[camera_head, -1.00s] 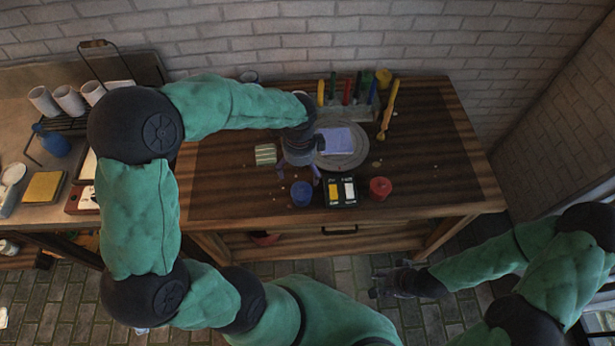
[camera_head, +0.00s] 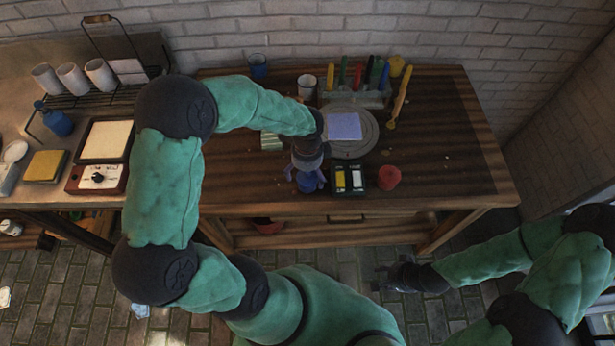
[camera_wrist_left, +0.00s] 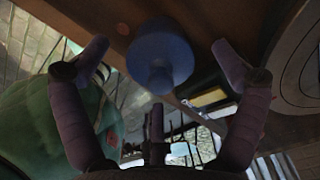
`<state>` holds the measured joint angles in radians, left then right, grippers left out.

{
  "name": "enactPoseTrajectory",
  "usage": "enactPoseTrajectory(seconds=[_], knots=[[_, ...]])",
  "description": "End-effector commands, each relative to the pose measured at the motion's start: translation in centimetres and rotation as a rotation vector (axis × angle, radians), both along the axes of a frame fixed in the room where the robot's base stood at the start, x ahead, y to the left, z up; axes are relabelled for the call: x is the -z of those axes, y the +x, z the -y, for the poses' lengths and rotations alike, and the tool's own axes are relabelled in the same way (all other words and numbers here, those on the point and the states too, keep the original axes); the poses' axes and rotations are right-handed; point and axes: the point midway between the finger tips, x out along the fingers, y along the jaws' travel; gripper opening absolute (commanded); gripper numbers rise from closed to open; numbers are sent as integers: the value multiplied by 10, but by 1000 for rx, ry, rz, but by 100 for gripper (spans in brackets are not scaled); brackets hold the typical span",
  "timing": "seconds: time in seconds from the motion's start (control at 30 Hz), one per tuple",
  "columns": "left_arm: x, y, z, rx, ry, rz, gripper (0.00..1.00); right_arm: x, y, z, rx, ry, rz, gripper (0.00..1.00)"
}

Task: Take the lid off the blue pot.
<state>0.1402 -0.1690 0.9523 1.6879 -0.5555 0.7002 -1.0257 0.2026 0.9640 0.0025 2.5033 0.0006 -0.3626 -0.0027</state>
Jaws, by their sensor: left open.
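The blue pot (camera_head: 307,184) stands near the front edge of the wooden table, partly hidden under my left gripper. In the left wrist view the blue pot (camera_wrist_left: 155,40) shows its rounded blue top with a knob-like part toward the camera. My left gripper (camera_head: 307,178) is open, with its fingers spread to either side of the pot; in the wrist view the fingertips (camera_wrist_left: 158,48) stand apart from it. I cannot tell whether the lid is touched. My right gripper (camera_head: 388,278) hangs low in front of the table, too small and dark to read.
A paint box (camera_head: 348,179) with yellow and white blocks and a red pot (camera_head: 389,177) stand just right of the blue pot. Behind are a round grey plate (camera_head: 368,131) with a lilac square, a striped block (camera_head: 270,141) and a pen rack (camera_head: 372,98).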

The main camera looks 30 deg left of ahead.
Motion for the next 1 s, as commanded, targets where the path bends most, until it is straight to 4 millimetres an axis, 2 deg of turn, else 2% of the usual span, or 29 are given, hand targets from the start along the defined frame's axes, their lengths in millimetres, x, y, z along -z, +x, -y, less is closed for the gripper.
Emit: enactPoseTrajectory(seconds=[0.2,0.23,0.43,0.83,1.0], knots=[[1,1,0,0,1,3,96,0,0,0,0,0,0,40],[1,1,0,0,0,2,93,0,0,0,0,0,0,40],[1,1,0,0,0,2,36,0,0,0,0,0,0,40],[0,1,0,0,0,2,36,0,0,0,0,0,0,40],[-9,1,0,0,0,2,36,-5,0,0,0,0,0,40]])
